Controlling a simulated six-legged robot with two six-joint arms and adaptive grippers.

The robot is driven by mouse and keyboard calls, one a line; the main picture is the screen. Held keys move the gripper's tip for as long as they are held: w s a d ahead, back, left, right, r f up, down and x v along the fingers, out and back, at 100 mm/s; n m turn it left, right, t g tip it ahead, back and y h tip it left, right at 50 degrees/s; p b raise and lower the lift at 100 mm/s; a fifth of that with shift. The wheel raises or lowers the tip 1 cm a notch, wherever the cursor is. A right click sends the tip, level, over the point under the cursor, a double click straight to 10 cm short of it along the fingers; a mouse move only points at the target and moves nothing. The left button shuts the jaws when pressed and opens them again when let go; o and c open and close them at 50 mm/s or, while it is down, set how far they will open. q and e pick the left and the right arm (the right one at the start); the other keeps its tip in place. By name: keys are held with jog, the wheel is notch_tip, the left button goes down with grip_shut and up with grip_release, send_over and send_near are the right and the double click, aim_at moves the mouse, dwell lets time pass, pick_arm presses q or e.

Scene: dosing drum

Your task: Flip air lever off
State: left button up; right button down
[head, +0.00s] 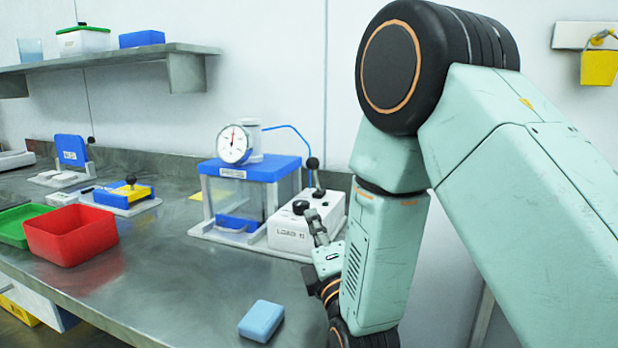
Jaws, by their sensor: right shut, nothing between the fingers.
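A lever with a black ball top (312,164) stands upright at the back of this box. A clear chamber with a blue lid (250,168) stands to its left, with a round dial gauge (234,144) on top and a blue hose running toward the lever. My right gripper (314,223) is shut and empty, at the right front of the box, below the lever ball. I cannot tell whether it touches the box. My left gripper is out of view.
A light blue block (261,320) lies near the bench's front edge. A red bin (70,234) and a green tray (15,225) stand at left, with a blue and yellow device (125,193) behind. A shelf (110,55) hangs above. The bench middle is clear.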

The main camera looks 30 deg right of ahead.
jog(key=b, duration=0.2)
send_near(316, 176)
jog(key=a+r, duration=0.1)
jog(key=w+a+r, duration=0.1)
jog(key=a, duration=0.1)
jog(key=w+a, duration=0.1)
jog(key=a, duration=0.1)
jog(key=shift+w+r, duration=0.15)
jog(key=shift+r, duration=0.25)
jog(key=shift+w+d+r, duration=0.35)
jog(key=shift+w+d, duration=0.1)
jog(key=shift+d, duration=0.1)
jog(key=shift+w+d+r, duration=0.35)
jog(key=shift+w+d, duration=0.1)
jog(key=shift+d, duration=0.05)
jog(key=shift+w+d+r, duration=0.15)
jog(key=shift+w+d, duration=0.15)
jog(key=shift+d, duration=0.2)
jog(key=shift+w, duration=0.1)
jog(key=shift+r, duration=0.15)
